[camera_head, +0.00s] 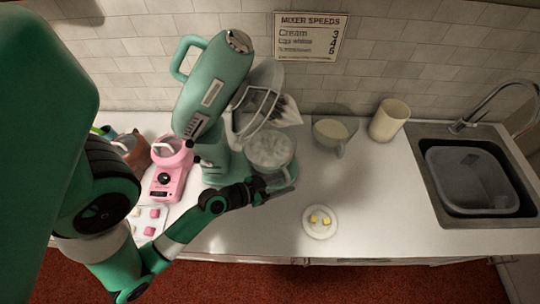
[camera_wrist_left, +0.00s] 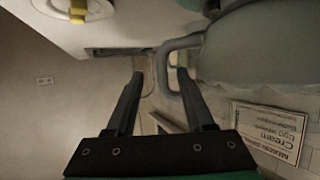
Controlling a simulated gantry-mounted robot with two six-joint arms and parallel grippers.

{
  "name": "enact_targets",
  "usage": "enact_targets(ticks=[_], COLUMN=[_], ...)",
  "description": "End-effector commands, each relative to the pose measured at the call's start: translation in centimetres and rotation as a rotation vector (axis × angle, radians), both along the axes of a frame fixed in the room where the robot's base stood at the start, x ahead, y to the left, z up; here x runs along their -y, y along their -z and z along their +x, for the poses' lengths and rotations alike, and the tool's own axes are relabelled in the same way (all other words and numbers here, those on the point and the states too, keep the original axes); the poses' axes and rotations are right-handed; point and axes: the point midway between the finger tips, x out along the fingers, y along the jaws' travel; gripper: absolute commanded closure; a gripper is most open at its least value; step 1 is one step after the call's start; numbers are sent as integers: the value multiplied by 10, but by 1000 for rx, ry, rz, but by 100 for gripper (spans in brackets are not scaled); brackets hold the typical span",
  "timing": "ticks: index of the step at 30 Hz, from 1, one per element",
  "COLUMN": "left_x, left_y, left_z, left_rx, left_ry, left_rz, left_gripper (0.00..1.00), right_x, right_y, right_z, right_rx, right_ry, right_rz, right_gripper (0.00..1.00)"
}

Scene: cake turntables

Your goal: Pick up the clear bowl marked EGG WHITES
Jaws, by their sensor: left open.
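No EGG WHITES marking can be read on any bowl. A see-through bowl (camera_head: 331,131) with pale yellowish contents stands on the counter right of the green stand mixer. My left gripper (camera_head: 264,190) is low in front of the mixer's bowl, open. In the left wrist view its fingers (camera_wrist_left: 154,80) are apart, and a grey handle loop (camera_wrist_left: 169,65) shows beyond and between them. It joins a large grey rounded body (camera_wrist_left: 245,50). Contact cannot be told. My right gripper is not in view.
The green stand mixer (camera_head: 213,90) rises beside my left arm, with a pink machine (camera_head: 168,168) to its left. The counter between is clear.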

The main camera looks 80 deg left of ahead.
Motion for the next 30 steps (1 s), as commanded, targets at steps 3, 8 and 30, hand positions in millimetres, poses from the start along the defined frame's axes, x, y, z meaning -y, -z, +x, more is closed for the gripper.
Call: enact_targets(ticks=[3, 8, 30], left_x=[-1, -9, -20], left_y=[1, 2, 15], left_z=[2, 22, 47], left_rx=[0, 1, -1], left_ry=[0, 3, 0], left_rz=[-1, 0, -1], left_gripper=[47, 47, 100], right_x=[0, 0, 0], right_y=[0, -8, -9], right_z=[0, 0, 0], right_rx=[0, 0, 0], right_ry=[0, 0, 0], right_rz=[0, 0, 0], right_gripper=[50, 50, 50])
